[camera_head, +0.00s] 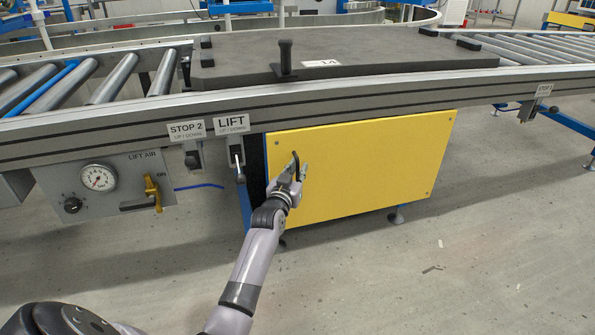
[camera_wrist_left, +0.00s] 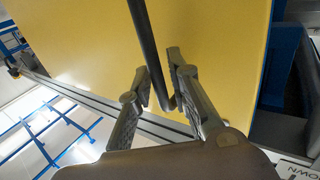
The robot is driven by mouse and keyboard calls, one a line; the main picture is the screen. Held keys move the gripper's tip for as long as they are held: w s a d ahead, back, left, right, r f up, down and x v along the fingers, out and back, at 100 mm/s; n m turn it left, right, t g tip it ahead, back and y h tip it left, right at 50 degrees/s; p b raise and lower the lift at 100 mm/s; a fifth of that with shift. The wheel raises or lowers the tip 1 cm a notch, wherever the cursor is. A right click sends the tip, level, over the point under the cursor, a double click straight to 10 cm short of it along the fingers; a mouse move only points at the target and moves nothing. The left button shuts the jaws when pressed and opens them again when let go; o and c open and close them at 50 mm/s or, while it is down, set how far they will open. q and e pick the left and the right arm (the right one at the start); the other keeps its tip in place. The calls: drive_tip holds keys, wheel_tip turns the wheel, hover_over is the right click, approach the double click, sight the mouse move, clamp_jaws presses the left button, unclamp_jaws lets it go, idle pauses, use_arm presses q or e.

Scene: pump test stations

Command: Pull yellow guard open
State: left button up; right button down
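The yellow guard (camera_head: 370,165) is a flat panel under the conveyor; it fills much of the left wrist view (camera_wrist_left: 215,30). A black bar handle (camera_head: 296,158) stands near its left edge. In the left wrist view the handle (camera_wrist_left: 146,40) runs down between my two fingers and bends at its lower end. My left gripper (camera_head: 297,172) is at the handle, its fingers (camera_wrist_left: 160,75) drawn close together on either side of the bar, seemingly shut on it. A dark gap shows left of the guard. My right gripper is not in view.
Left of the guard are the LIFT lever (camera_head: 239,170), the STOP 2 lever (camera_head: 192,158) and an air panel (camera_head: 110,190) with gauge and yellow valve. The conveyor rail (camera_head: 350,105) runs above.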

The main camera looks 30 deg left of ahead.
use_arm(q)
clamp_jaws()
idle(0.6)
